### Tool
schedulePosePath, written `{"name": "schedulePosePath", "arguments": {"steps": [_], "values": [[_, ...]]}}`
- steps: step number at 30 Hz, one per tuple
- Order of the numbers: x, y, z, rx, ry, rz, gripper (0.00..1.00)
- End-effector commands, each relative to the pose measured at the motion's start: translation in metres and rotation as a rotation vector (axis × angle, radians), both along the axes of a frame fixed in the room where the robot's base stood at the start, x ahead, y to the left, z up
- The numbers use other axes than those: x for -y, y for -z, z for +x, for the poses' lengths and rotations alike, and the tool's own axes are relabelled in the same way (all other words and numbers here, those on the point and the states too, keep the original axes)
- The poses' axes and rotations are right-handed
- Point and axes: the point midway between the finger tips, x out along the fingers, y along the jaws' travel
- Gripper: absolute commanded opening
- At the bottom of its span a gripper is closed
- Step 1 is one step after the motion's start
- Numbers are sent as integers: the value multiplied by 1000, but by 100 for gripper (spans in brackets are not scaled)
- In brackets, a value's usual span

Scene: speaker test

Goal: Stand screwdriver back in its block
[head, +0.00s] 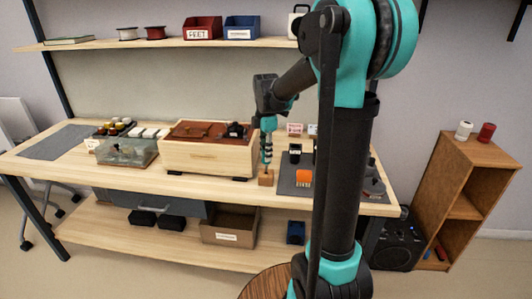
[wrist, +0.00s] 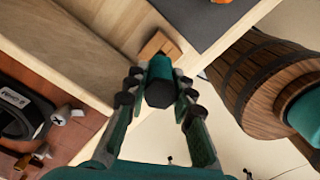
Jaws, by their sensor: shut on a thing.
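My gripper (head: 267,150) points down above the front part of the workbench in the head view. Its fingers (wrist: 158,100) are shut around the screwdriver (wrist: 160,82), which has a teal handle with a dark end. The small wooden block (head: 266,178) stands on the bench directly below my gripper, near the front edge. In the wrist view the block (wrist: 150,46) lies just beyond the screwdriver's handle, in line with it. The shaft and tip are hidden, so I cannot tell whether the tip is in the block.
A wooden box (head: 205,158) stands close left of the block. A dark grey mat (head: 290,187) with an orange item (head: 304,178) lies to the right. A clear bin (head: 128,155) is farther left. A barrel (wrist: 265,80) stands on the floor in front of the bench.

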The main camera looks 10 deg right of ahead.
Motion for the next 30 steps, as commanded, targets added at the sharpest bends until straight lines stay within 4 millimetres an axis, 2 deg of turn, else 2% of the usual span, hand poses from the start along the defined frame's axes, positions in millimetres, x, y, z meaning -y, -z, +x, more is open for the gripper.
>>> {"name": "schedulePosePath", "arguments": {"steps": [30], "values": [[0, 11, 0, 0, 0, 0, 0]]}}
